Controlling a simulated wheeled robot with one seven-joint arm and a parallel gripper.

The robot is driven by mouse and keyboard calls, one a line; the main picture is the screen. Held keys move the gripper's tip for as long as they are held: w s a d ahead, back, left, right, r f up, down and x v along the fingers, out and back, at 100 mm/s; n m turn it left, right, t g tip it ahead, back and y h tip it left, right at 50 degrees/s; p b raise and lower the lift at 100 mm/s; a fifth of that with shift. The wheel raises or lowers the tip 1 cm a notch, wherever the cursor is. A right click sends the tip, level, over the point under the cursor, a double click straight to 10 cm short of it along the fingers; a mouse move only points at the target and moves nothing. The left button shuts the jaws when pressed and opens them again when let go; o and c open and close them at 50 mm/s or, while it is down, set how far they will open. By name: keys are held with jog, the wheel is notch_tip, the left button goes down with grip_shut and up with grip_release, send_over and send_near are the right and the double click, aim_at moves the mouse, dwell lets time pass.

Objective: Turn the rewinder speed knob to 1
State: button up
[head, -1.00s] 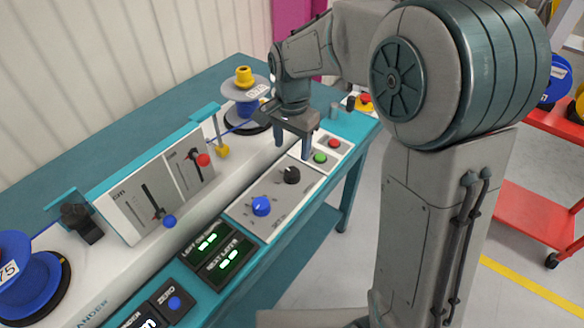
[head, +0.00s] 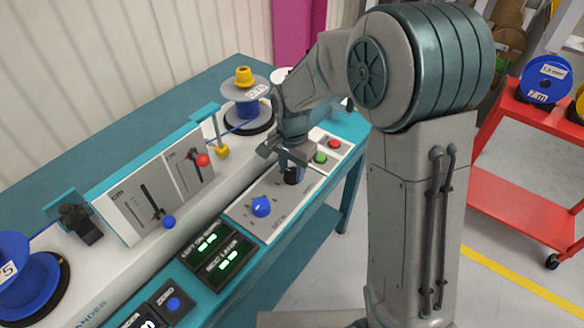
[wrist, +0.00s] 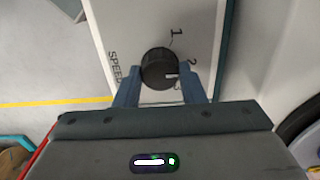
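The speed knob (wrist: 158,66) is black and round, on a light panel printed "SPEED", "1" and "2". Its white pointer mark faces right in the wrist view, below the "2" and away from the "1"; another figure there is partly hidden by a finger. My gripper (wrist: 160,72) reaches down over the knob, one blue finger on each side. The fingers appear to touch its sides. In the head view, the black knob (head: 291,178) shows just under my gripper (head: 292,168).
A blue knob (head: 261,207) is on the same panel, nearer the camera. A green button (head: 320,158) and a red button (head: 334,144) lie just beyond my gripper. A lever box with a red-knobbed lever (head: 203,160) stands to the left.

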aim_at(292, 172)
jog(key=shift+n, duration=0.3)
jog(key=n, duration=0.5)
jog(key=shift+n, duration=0.3)
jog(key=n, duration=0.5)
jog(key=shift+n, duration=0.3)
jog(key=shift+p, duration=0.3)
jog(key=o, duration=1)
jog(key=shift+r, duration=0.15)
notch_tip(292, 172, up, 14)
jog(key=shift+f+p, duration=0.25)
jog(key=shift+p, duration=0.05)
